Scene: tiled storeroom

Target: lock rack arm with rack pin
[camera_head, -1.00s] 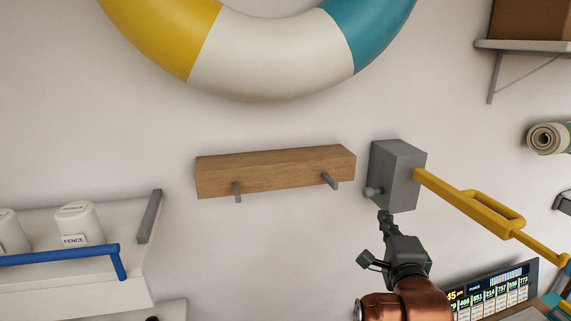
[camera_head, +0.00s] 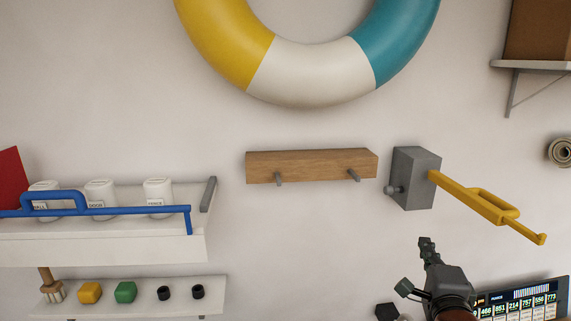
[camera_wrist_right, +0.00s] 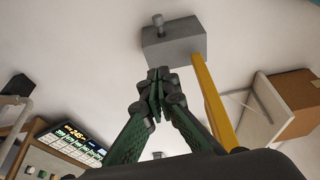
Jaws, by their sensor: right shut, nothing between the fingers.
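The yellow rack arm (camera_head: 487,206) with its loop handle juts from a grey wall block (camera_head: 418,180) and slants down to the right in the head view. The grey rack pin (camera_head: 393,190) shows as a round knob sticking out of the block's lower left; how deep it sits is hidden. My right gripper (camera_head: 427,243) is shut and empty, below the block and apart from the pin. In the right wrist view, the shut fingertips (camera_wrist_right: 157,76) appear below the block (camera_wrist_right: 176,45), with the pin (camera_wrist_right: 158,20) above it and the arm (camera_wrist_right: 214,100) at right.
A wooden peg rail (camera_head: 312,166) is left of the block, below a life ring (camera_head: 312,75). A shelf with white cups (camera_head: 158,195) and a blue bar (camera_head: 130,210) is at left. A lit display (camera_head: 520,300) is at lower right. The wall between is bare.

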